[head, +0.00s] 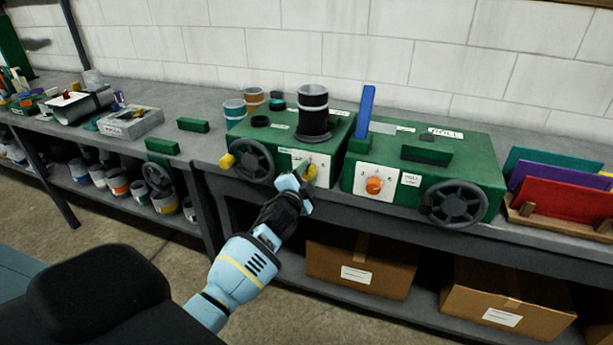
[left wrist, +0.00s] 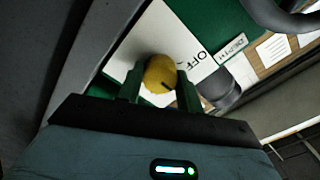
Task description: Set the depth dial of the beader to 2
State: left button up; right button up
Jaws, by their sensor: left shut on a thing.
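The beader (head: 240,135) is the left green machine on the bench, with a white dial plate on its front. Its yellow depth dial (head: 310,171) is partly hidden by my left gripper (head: 304,184). In the left wrist view the yellow dial (left wrist: 160,74) sits between the two fingers of my left gripper (left wrist: 160,88), which is shut on it. My right gripper is not in view.
A second green machine (head: 470,160) with an orange dial (head: 374,186) stands close on the right. A black handwheel (head: 252,160) is left of the yellow dial. Colored sheets (head: 560,190) stand at the far right. Cardboard boxes (head: 360,266) sit on the lower shelf.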

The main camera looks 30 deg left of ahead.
pick_arm(q)
jog(key=shift+f, duration=0.1)
jog(key=o, duration=1)
jog(key=shift+s+d, duration=0.1)
jog(key=shift+s, duration=0.4)
jog(key=v, duration=0.7)
